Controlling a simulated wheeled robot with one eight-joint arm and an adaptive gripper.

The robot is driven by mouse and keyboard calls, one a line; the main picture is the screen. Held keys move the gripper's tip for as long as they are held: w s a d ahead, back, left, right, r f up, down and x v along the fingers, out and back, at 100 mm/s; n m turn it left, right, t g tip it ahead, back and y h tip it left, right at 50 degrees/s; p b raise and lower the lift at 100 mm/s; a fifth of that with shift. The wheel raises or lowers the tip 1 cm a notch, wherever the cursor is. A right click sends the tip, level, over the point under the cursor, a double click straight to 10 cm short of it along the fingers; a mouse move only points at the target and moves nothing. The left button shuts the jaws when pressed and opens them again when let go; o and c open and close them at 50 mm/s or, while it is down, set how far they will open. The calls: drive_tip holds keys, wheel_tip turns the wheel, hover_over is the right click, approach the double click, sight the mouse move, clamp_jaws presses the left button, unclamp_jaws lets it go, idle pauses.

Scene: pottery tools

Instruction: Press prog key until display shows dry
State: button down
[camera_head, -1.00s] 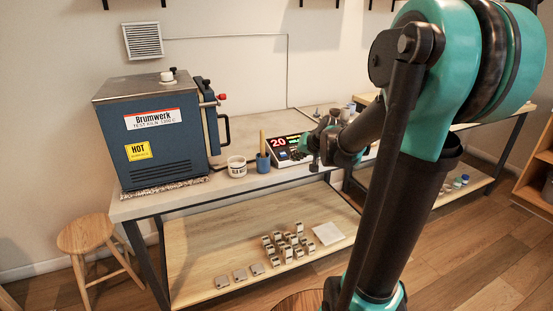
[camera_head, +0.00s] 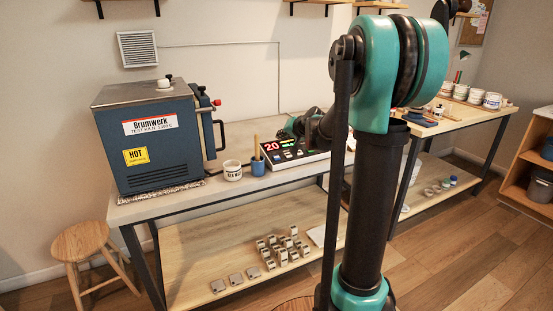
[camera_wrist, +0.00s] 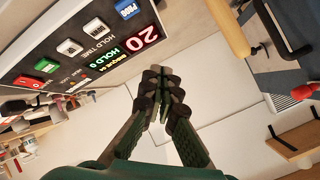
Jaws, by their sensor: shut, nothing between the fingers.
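The kiln controller (camera_head: 295,152) stands on the workbench right of the kiln, its dark sloped face showing a red "20". In the wrist view the controller face (camera_wrist: 60,30) fills the upper left. The blue key (camera_wrist: 127,8), apparently marked PROG, is at the top edge, in a row with white, green and red keys. My gripper (camera_wrist: 166,82) is shut and empty, beside the display end and apart from the keys. In the head view my arm partly hides it.
The blue kiln (camera_head: 150,135) with a HOT label stands at the left. A white labelled pot (camera_head: 232,171) and a blue cup (camera_head: 258,168) with a wooden-handled tool stand between kiln and controller. A stool (camera_head: 82,240) is at front left. Small pieces sit on the lower shelf.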

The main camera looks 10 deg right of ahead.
approach(274, 155)
drive_tip(key=shift+w+a+f, duration=0.2)
drive_tip(key=shift+w+a, duration=0.1)
drive_tip(key=shift+w, duration=0.35)
drive_tip(key=shift+w+a+f, duration=0.2)
drive_tip(key=shift+w+a, duration=0.1)
drive_tip(key=shift+w, duration=0.35)
drive_tip(key=shift+w+a+f, duration=0.2)
drive_tip(key=shift+w+a, duration=0.1)
drive_tip(key=shift+w, duration=0.35)
drive_tip(key=shift+f, duration=0.15)
drive_tip(key=shift+w+f, duration=0.1)
drive_tip(key=shift+f, duration=0.15)
drive_tip(key=shift+f, duration=0.35)
idle(0.5)
idle(0.4)
drive_tip(key=shift+r, duration=0.75)
drive_tip(key=r, duration=0.2)
drive_tip(key=s+r, duration=0.1)
drive_tip(key=r, duration=0.2)
drive_tip(key=shift+s+d, duration=0.2)
